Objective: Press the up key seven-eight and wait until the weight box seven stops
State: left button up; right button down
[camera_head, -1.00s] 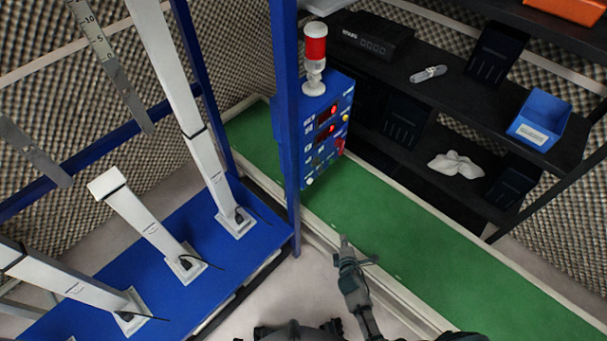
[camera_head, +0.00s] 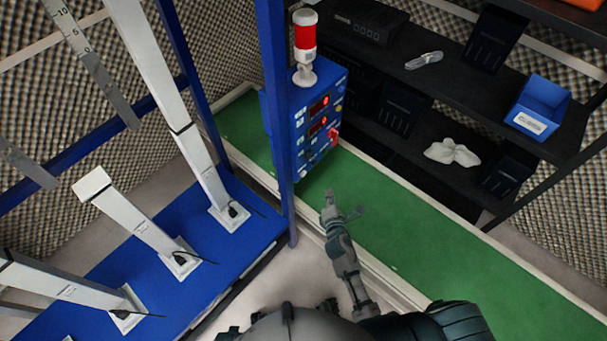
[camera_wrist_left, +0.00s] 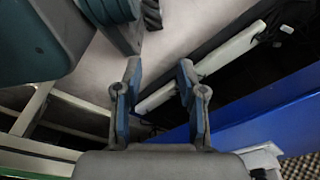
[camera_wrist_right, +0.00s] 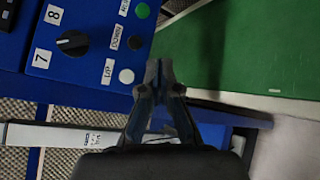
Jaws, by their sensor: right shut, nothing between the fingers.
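The blue control box (camera_head: 318,125) stands on a blue post in the head view, with red displays and a red-and-white beacon (camera_head: 305,45) on top. In the right wrist view its panel (camera_wrist_right: 85,75) shows a black knob (camera_wrist_right: 72,43) between labels 7 and 8. Beside it are the white UP key (camera_wrist_right: 126,76), a black DOWN key (camera_wrist_right: 135,43) and a green key (camera_wrist_right: 142,10). My right gripper (camera_wrist_right: 158,68) is shut and empty, just right of the UP key in that view; I see no contact. It shows below the box in the head view (camera_head: 328,197). My left gripper (camera_wrist_left: 158,75) is open and empty. I cannot tell which thing is weight box seven.
White posts (camera_head: 145,225) stand on a blue base (camera_head: 180,265) at left, with grey scales (camera_head: 85,60) above. A black shelf (camera_head: 470,115) at right holds a blue bin (camera_head: 540,105) and a white cloth (camera_head: 452,152).

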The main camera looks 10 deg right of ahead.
aim_at(303, 174)
pick_arm(q)
jog(key=w+d+r+b, duration=0.1)
jog(key=w+r+b, duration=0.1)
jog(key=w+r, duration=0.3)
jog(key=shift+d+r+b, duration=0.15)
jog(key=shift+r+b, duration=0.2)
jog(key=shift+r, duration=0.4)
pick_arm(e)
jog(key=w+a, duration=0.5)
jog(key=w, duration=0.1)
jog(key=shift+w, duration=0.3)
pick_arm(q)
jog(key=shift+w+t, duration=0.15)
jog(key=shift+t, duration=0.15)
pick_arm(e)
jog(key=shift+w+a, duration=0.25)
